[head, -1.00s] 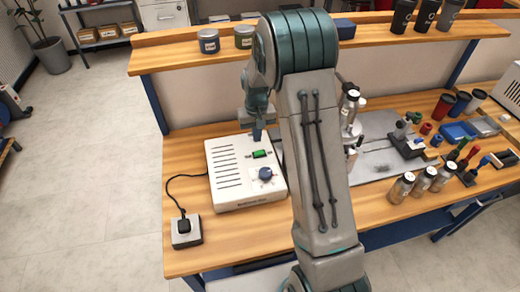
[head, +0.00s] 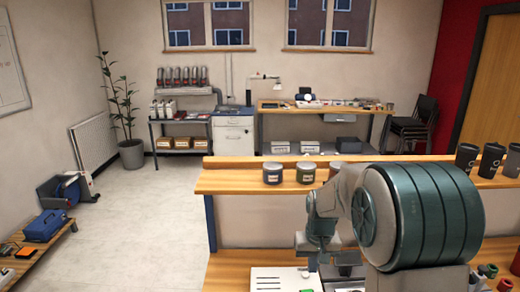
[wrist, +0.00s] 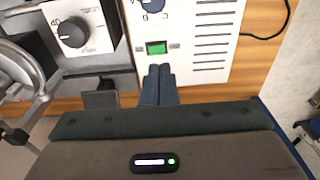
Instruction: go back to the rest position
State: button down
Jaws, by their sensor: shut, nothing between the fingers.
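My gripper (wrist: 159,72) shows in the wrist view with its two dark blue fingers together and nothing between them. The fingertips point at a white control box (wrist: 200,45) with a lit green switch (wrist: 156,48), a blue knob and vent slots. I cannot tell the gap between fingertips and box. In the head view my arm stands at the lower right, and only the top of the white box (head: 285,279) shows at the bottom edge. The fingertips are not clear there.
A wooden shelf (head: 230,183) with several jars and dark tumblers (head: 490,160) runs behind my arm. In the wrist view a grey unit with a black dial (wrist: 72,33) stands left of the white box, and a black cable (wrist: 268,37) lies at right. Open floor (head: 150,225) lies to the left.

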jog(key=s+r+t, duration=0.1)
jog(key=s+r, duration=0.4)
jog(key=s, duration=0.6)
jog(key=s+r+t, duration=0.1)
jog(key=s+r, duration=0.4)
jog(key=s, duration=0.7)
jog(key=shift+t, duration=0.4)
